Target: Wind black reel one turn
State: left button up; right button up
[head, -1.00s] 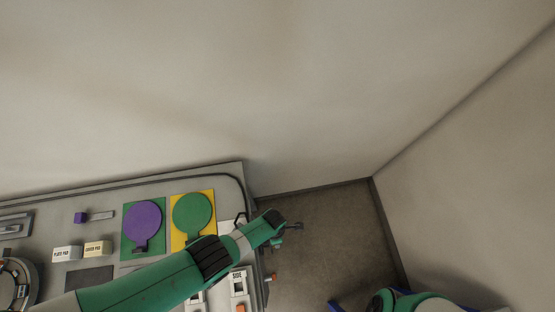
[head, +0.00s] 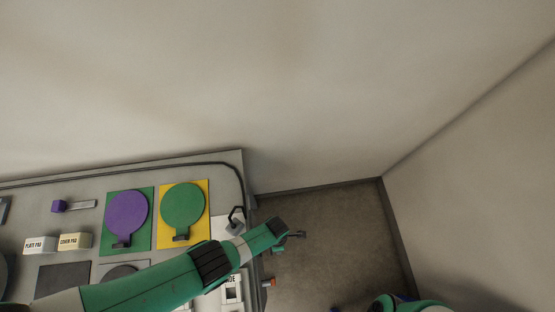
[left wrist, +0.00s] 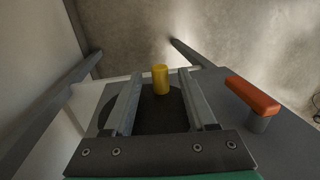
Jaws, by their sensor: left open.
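The black reel (left wrist: 145,120) shows in the left wrist view as a dark round disc, partly covered by my fingers. A yellow upright peg (left wrist: 160,80) stands at its far edge. My left gripper (left wrist: 160,73) is open, with one finger on each side of the peg; I cannot tell whether either finger touches it. In the head view my left gripper (head: 298,235) is just past the cart's right edge, and I cannot make out the reel there. My right gripper is out of view.
An orange-topped lever (left wrist: 252,95) stands right of my fingers in the left wrist view. The cart top (head: 75,218) carries a purple disc (head: 126,213), a green disc (head: 182,210) and small labelled blocks (head: 75,241). Bare floor (head: 340,230) lies right of the cart.

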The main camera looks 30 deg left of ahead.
pick_arm(q)
grip_shut()
jog(key=shift+t+y+p, duration=0.4)
jog(key=shift+t+y, duration=0.1)
jog(key=shift+w+a+f+t+y, duration=0.1)
jog(key=shift+f+t+y, duration=0.1)
jog(key=shift+t+y, duration=0.4)
grip_release()
